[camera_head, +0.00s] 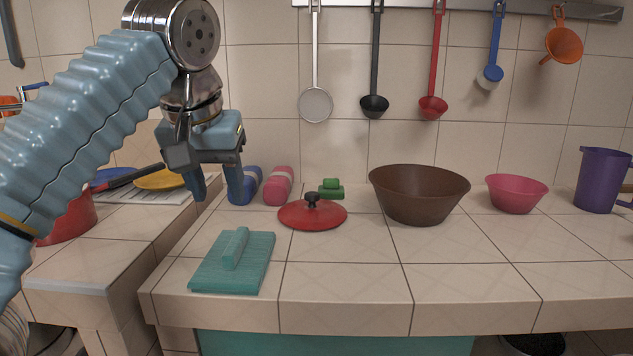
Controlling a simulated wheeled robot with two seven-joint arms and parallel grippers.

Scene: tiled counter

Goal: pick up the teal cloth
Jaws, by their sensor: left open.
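The teal cloth (210,271) lies flat near the front left corner of the tiled counter, with a raised teal ridge (236,248) standing up along its middle. My left gripper (217,194) hangs from the arm that comes in from the left. Its two fingers point down and are apart, with nothing between them. It is above and behind the cloth in the picture, not touching it. My right gripper is not in view.
A red lid (330,216) lies behind the cloth to the right. A brown bowl (419,198) and pink bowl (515,193) stand farther right. The counter's front middle (345,290) is clear.

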